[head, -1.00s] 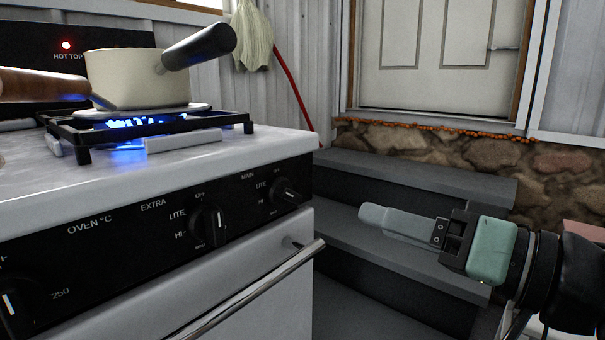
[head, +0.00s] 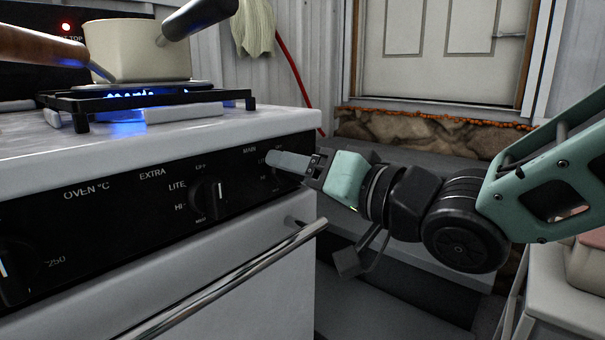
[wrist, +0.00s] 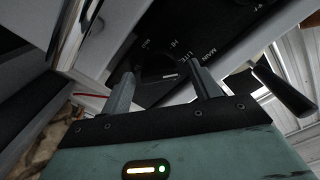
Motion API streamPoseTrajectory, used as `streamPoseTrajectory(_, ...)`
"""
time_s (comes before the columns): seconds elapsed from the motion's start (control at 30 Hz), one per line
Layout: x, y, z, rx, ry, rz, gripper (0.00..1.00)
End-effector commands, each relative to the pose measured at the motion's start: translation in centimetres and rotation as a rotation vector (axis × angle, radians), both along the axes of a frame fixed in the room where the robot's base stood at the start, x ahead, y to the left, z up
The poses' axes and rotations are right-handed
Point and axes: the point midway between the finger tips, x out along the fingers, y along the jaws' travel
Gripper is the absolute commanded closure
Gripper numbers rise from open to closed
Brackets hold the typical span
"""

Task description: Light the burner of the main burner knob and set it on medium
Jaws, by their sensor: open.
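The main burner knob (wrist: 158,66) is a black dial with a white mark, on the stove's black front panel. In the wrist view it sits between my gripper's two fingers, by the MAIN and LITE lettering. In the head view my gripper (head: 274,162) is at the right end of the panel, and its fingers mostly hide this knob. My gripper is open, one finger on each side of the knob; I cannot tell whether they touch it. Blue flame (head: 132,92) burns under a cream pot (head: 140,50) on the black grate (head: 150,99).
The EXTRA knob (head: 208,198) is left of my gripper on the same panel. A chrome oven handle (head: 230,285) sticks out below. Dark steps (head: 390,160) lie behind my arm.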

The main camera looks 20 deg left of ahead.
Motion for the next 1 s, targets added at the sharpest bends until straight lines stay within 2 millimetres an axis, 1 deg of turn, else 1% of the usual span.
streamPoseTrajectory(0.1, 0.00, -0.02, 0.02, 0.000, 0.000, 0.000, 0.38)
streamPoseTrajectory(0.13, 0.00, -0.02, 0.02, 0.000, 0.000, 0.000, 0.41)
streamPoseTrajectory(0.17, 0.00, -0.02, 0.02, 0.000, 0.000, 0.000, 0.49)
streamPoseTrajectory(0.2, 0.00, -0.03, 0.02, 0.000, 0.000, 0.000, 0.60)
streamPoseTrajectory(0.27, -0.01, -0.03, 0.01, 0.000, 0.000, 0.000, 0.77)
streamPoseTrajectory(0.3, -0.01, -0.03, 0.01, 0.000, 0.000, 0.000, 0.83)
streamPoseTrajectory(0.67, -0.01, -0.05, -0.03, -0.016, -0.039, 0.000, 0.83)
streamPoseTrajectory(0.87, 0.00, -0.08, -0.06, -0.057, -0.143, -0.001, 0.83)
streamPoseTrajectory(1.0, -0.05, -0.05, -0.08, -0.103, -0.251, 0.000, 0.83)
